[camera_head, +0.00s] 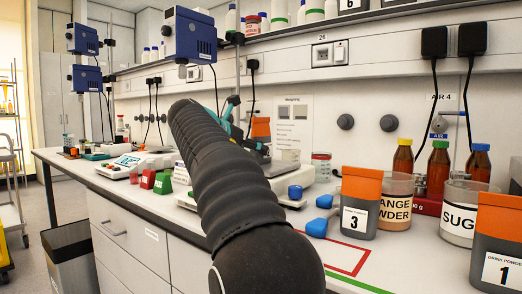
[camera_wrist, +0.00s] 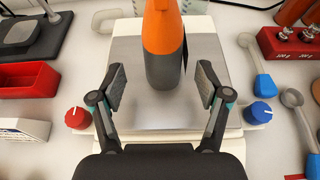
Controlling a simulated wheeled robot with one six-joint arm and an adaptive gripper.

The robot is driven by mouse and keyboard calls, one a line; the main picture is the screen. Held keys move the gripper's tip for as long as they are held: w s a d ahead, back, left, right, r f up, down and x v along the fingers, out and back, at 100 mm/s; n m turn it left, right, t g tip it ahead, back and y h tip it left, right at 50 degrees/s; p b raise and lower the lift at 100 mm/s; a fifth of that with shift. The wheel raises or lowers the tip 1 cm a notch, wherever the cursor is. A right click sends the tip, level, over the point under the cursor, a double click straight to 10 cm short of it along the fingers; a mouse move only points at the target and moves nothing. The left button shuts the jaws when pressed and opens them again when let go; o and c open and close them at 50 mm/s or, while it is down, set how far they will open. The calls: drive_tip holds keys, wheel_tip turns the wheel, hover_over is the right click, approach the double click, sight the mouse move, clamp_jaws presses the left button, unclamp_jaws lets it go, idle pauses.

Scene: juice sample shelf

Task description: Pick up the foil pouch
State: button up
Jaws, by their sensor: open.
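In the wrist view an orange-and-grey foil pouch (camera_wrist: 166,45) stands on the metal pan of a balance (camera_wrist: 125,60). Its top runs past the upper picture edge. My gripper (camera_wrist: 161,86) is open, with one finger to each side of the pouch's lower end and a clear gap on both sides. The fingers do not appear to touch it. In the head view my arm hides most of the gripper and balance; an orange patch (camera_head: 260,128) beside the arm looks like this pouch's top. Two similar pouches, marked 3 (camera_head: 356,218) and 1 (camera_head: 500,265), stand on the bench at right.
Blue scoops (camera_wrist: 264,87) lie right of the balance, near a red weight block (camera_wrist: 290,45). A red tray (camera_wrist: 28,75) is at left. Powder tubs (camera_head: 396,212) and capped bottles (camera_head: 438,168) stand at the bench's right. A shelf (camera_head: 340,22) runs above.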

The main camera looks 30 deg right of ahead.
sight(261, 155)
drive_tip(key=x, duration=0.2)
drive_tip(key=b+x, duration=0.1)
drive_tip(key=x, duration=0.2)
drive_tip(key=shift+s+f, duration=0.2)
drive_tip(key=shift+f, duration=0.1)
clamp_jaws()
drive_tip(key=shift+r, duration=0.1)
